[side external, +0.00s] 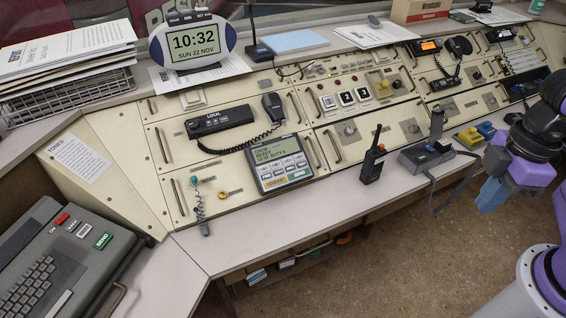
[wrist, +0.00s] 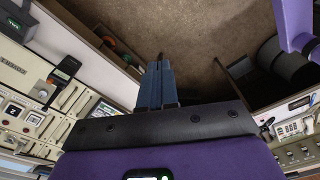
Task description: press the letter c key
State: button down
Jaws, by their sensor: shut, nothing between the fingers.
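My gripper (side external: 488,204) is at the right, in front of the desk edge and well away from both. In the wrist view my gripper (wrist: 158,66) has its blue-grey fingers together, empty, over the floor.
A handheld radio (side external: 373,160) stands upright on the desk, with a grey box (side external: 426,156) and yellow and blue blocks (side external: 470,137) beside it. A keypad unit (side external: 279,165) and a corded handset (side external: 271,107) are farther left. Open floor (side external: 400,260) lies before the desk.

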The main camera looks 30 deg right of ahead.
aim_at(288, 161)
jog(key=w+a+f+m+t+y, duration=0.3)
jog(key=w+a+m, duration=0.2)
jog(key=w+a, duration=0.4)
jog(key=w+a+f+m+t+y, duration=0.25)
jog(key=w+a+m, duration=0.25)
jog(key=w+a, duration=0.45)
jog(key=w+d+f+m+t+h, duration=0.1)
jog(key=w+f+m+t+h, duration=0.1)
jog(key=w+m+t, duration=0.3)
jog(key=w+d+f+m+t+h, duration=0.2)
jog(key=w+f+m+t+h, duration=0.1)
jog(key=w, duration=0.9)
jog(key=shift+w+d+f+m+t, duration=0.25)
jog(key=shift+f+m+t, duration=0.65)
jog(key=shift+f+t, duration=0.15)
jog(key=shift+w+f, duration=0.8)
jog(key=shift+f, duration=0.45)
jog(key=shift+w+f, duration=0.8)
jog(key=shift+f, duration=0.4)
jog(key=shift+w+f, duration=0.8)
jog(key=shift+f, duration=0.45)
jog(key=shift+f, duration=0.1)
jog(key=shift+w+f, duration=0.2)
jog(key=shift+f, duration=0.05)
